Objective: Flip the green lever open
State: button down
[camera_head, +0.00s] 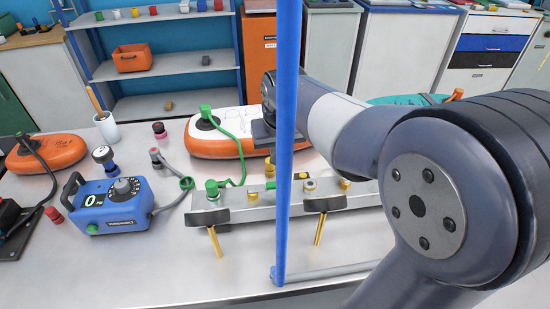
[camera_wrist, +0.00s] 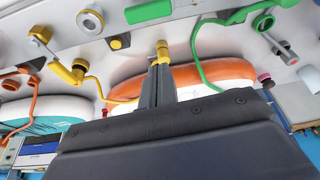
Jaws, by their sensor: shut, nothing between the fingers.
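A green lever (camera_wrist: 148,11) lies along the grey manifold (camera_wrist: 60,22) at the top of the wrist view, with a grey pivot piece at its right end. My gripper (camera_wrist: 160,66) is shut and empty. Its narrow fingers point toward the manifold, with their tips close to a yellow fitting (camera_wrist: 162,48); I cannot tell whether they touch. The green lever is apart from the fingertips. In the head view the manifold (camera_head: 240,212) lies on the bench, and a blue post hides part of it and of my gripper.
The blue post (camera_head: 288,130) stands in front of the manifold. A green hose (camera_wrist: 205,75) and a yellow hose (camera_wrist: 88,85) run beside my fingers.

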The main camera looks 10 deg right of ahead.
jog(key=shift+v, duration=1.55)
jog(key=shift+a+f, duration=0.1)
